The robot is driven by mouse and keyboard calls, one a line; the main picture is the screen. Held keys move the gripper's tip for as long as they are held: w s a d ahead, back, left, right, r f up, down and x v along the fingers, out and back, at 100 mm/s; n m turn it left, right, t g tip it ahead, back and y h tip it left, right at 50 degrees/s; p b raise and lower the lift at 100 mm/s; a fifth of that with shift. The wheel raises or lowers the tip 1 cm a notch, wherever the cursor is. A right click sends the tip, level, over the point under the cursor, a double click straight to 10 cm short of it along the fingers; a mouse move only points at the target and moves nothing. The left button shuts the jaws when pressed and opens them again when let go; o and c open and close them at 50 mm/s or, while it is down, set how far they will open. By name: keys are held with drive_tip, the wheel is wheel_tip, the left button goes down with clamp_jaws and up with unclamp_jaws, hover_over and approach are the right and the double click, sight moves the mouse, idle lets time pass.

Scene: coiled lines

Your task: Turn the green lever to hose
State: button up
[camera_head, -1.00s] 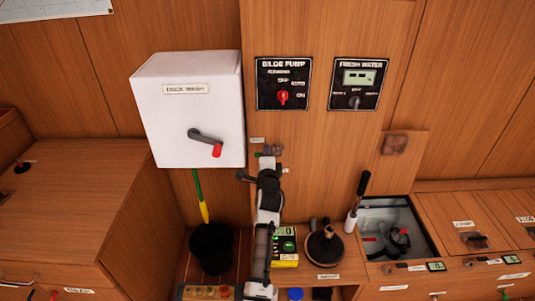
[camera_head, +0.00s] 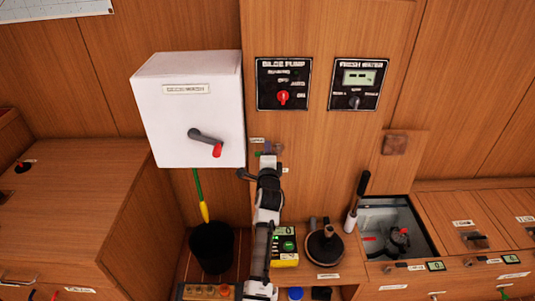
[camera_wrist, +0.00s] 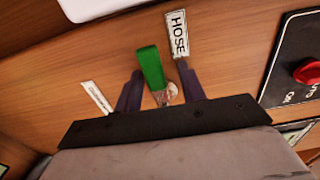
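The green lever (camera_wrist: 151,68) shows in the wrist view with its handle tilted up and slightly left, its base at a brassy fitting (camera_wrist: 166,95) on the wood panel. The white HOSE label (camera_wrist: 178,33) is just right of the handle's upper end. My gripper (camera_wrist: 158,83) is open, one dark finger on each side of the lever's lower part, with gaps visible on both sides. The handle's end extends beyond the fingertips. In the head view my gripper (camera_head: 268,153) is at the panel below the bilge pump plate and mostly hides the lever.
A second white label (camera_wrist: 97,97) is left of the fingers. The bilge pump panel (camera_head: 283,83) with a red knob is above my gripper. The white deck wash box (camera_head: 187,115) with a red-tipped handle juts out to the left.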

drive_tip(key=s+b, duration=0.2)
drive_tip(key=s, duration=1.2)
drive_tip(key=shift+b, duration=0.3)
drive_tip(key=shift+w, duration=0.1)
